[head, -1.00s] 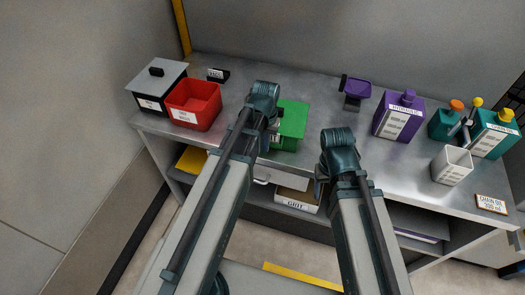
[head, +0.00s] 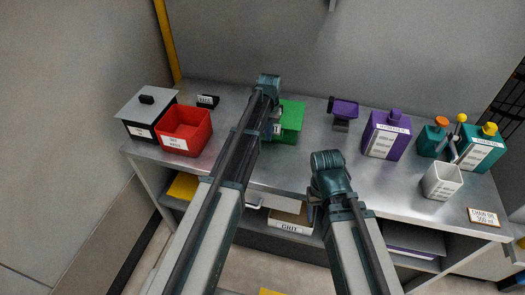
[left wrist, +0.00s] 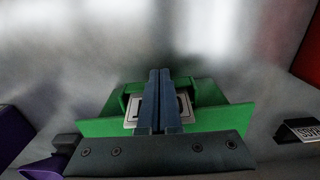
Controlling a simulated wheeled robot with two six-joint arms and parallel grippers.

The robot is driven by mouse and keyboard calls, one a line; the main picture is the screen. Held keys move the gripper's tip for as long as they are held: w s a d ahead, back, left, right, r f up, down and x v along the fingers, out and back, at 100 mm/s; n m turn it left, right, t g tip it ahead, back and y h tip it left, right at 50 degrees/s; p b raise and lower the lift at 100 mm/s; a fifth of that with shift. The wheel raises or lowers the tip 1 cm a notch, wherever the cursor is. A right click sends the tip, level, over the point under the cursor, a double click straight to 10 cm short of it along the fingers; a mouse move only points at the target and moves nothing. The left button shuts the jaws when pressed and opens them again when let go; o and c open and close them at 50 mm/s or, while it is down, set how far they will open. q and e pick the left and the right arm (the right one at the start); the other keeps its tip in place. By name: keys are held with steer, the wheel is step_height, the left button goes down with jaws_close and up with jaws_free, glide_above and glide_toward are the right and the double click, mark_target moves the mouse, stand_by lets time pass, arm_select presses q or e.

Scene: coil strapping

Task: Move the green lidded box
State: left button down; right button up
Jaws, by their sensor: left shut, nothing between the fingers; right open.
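The green lidded box (head: 292,115) stands on the metal bench near its middle, partly hidden by my left arm. It also shows in the left wrist view (left wrist: 100,127), with a white label behind my fingers. My left gripper (head: 274,130) is at the box's left front side. Its two fingers (left wrist: 160,100) are pressed together with nothing between them and overlap the box in the left wrist view; I cannot tell exactly where they touch. My right gripper (head: 313,208) is open and empty, in front of the bench's front edge, lower and nearer than the box.
A red bin (head: 185,132) and a grey-lidded black box (head: 146,108) stand at the left. A purple device (head: 343,110), a purple jug (head: 386,136), teal containers (head: 478,148) and a white cup (head: 442,181) are at the right. Bare bench lies in front of the green box.

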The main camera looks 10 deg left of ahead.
arm_select(q)
steer(key=w, duration=1.5)
steer(key=shift+w+d, duration=0.1)
steer(key=shift+d, duration=0.05)
steer(key=shift+s, duration=0.65)
steer(key=s, duration=0.3)
steer(key=shift+s+r+p, duration=0.1)
steer(key=shift+r+p, duration=0.3)
steer(key=r+p, duration=0.9)
steer(key=shift+w+r, duration=0.15)
steer(key=shift+w, duration=0.05)
steer(key=shift+s+d, duration=0.1)
steer(key=shift+s, duration=0.2)
steer(key=s+d+f+m+b, duration=0.1)
steer(key=s+d, duration=0.2)
steer(key=s, duration=1)
steer(key=s+d+f+m+b, duration=0.1)
steer(key=s+d+f, duration=0.1)
steer(key=s, duration=1.1)
steer(key=s+d+f+m+y+b, duration=0.1)
steer(key=s+d, duration=0.3)
steer(key=s, duration=0.9)
steer(key=shift+s+d+f+m+b, duration=0.2)
steer(key=shift+s+d+m+b, duration=0.15)
steer(key=shift+b, duration=0.25)
